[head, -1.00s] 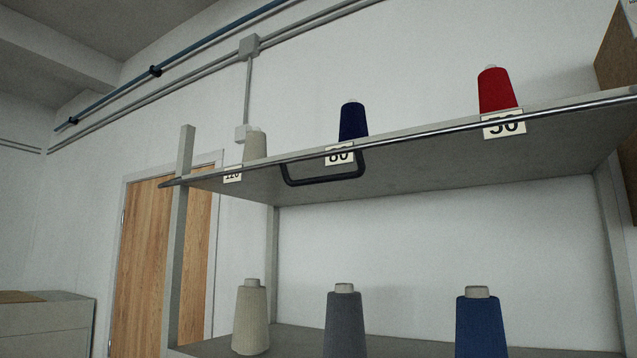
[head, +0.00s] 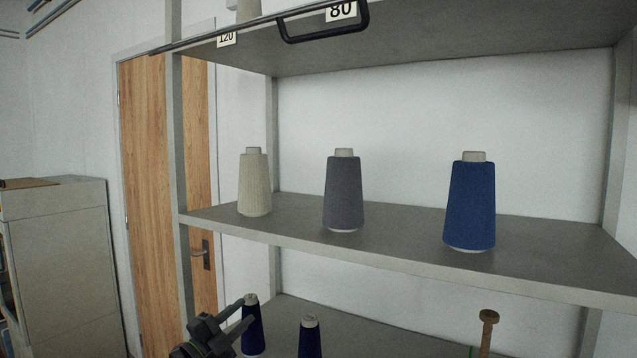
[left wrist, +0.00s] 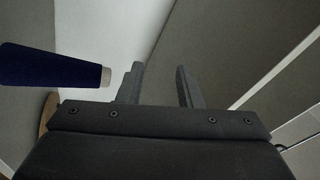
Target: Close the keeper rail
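The keeper rail (head: 190,42) is a thin metal bar along the front edge of the top shelf, at the top of the head view. Its black looped handle (head: 322,38) hangs below the shelf edge near the "80" label. Most of the rail to the right is out of frame. My left gripper (head: 246,312) is low in the head view, well below the rail, beside a dark blue cone (head: 252,332). In the left wrist view its two fingers (left wrist: 160,78) stand apart with nothing between them. My right gripper is not in view.
The middle shelf (head: 400,252) holds a cream cone (head: 254,185), a grey cone (head: 343,190) and a blue cone (head: 470,205). The lower shelf has another dark blue cone (head: 310,338) and a wooden-topped post (head: 488,320). A wooden door (head: 143,200) and cabinet (head: 62,260) stand left.

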